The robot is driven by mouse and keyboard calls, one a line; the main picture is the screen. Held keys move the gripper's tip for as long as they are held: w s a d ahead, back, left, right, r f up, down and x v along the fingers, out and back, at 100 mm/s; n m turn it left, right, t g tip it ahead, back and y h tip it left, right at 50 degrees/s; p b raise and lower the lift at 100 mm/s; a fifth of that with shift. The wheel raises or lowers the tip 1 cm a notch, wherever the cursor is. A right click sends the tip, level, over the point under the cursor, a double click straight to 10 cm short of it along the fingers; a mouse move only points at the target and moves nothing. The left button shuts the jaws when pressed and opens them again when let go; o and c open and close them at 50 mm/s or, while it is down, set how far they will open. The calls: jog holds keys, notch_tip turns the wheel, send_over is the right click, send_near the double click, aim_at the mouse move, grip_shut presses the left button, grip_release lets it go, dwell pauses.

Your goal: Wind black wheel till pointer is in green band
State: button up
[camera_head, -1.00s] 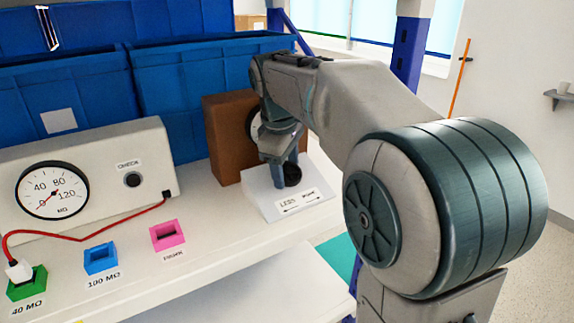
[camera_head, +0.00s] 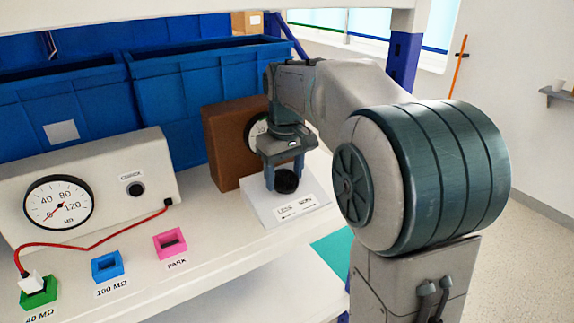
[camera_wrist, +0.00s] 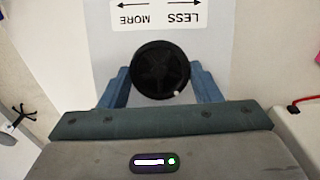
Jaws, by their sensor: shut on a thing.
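The black wheel (camera_head: 287,183) sits on a white sloped box (camera_head: 306,207) labelled LESS and MORE with arrows. My gripper (camera_head: 284,173) points down and is shut on the wheel, one blue-grey finger on each side. The wrist view shows the round wheel (camera_wrist: 160,62) between the fingers, with a small white dot near its edge. Behind it stands a brown box with a round white dial (camera_head: 257,130). My gripper and arm hide much of the dial, so its pointer and any green band cannot be made out.
A grey meter box (camera_head: 130,165) with another dial (camera_head: 58,202) stands at left, a red lead running to the green socket (camera_head: 38,292). Blue (camera_head: 107,266) and pink (camera_head: 170,243) sockets sit on the shelf. Blue bins (camera_head: 190,90) stand behind.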

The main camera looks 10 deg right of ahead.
jog(key=m, duration=0.2)
jog(key=m+y+p, duration=0.1)
jog(key=m, duration=0.1)
jog(key=m+y+p, duration=0.1)
jog(key=m, duration=0.1)
jog(key=shift+w+d+r, duration=0.15)
jog(key=shift+d+r, duration=0.15)
jog(key=shift+d, duration=0.05)
jog(key=m+y, duration=0.1)
jog(key=m, duration=0.2)
jog(key=m+p, duration=0.1)
jog(key=m, duration=0.2)
jog(key=shift+d+f+t+y, duration=0.1)
jog(key=shift+t+y, duration=0.2)
jog(key=shift+y, duration=0.1)
jog(key=o, duration=1)
jog(key=shift+f, duration=0.15)
jog(key=v, duration=0.7)
jog(key=shift+r, duration=0.25)
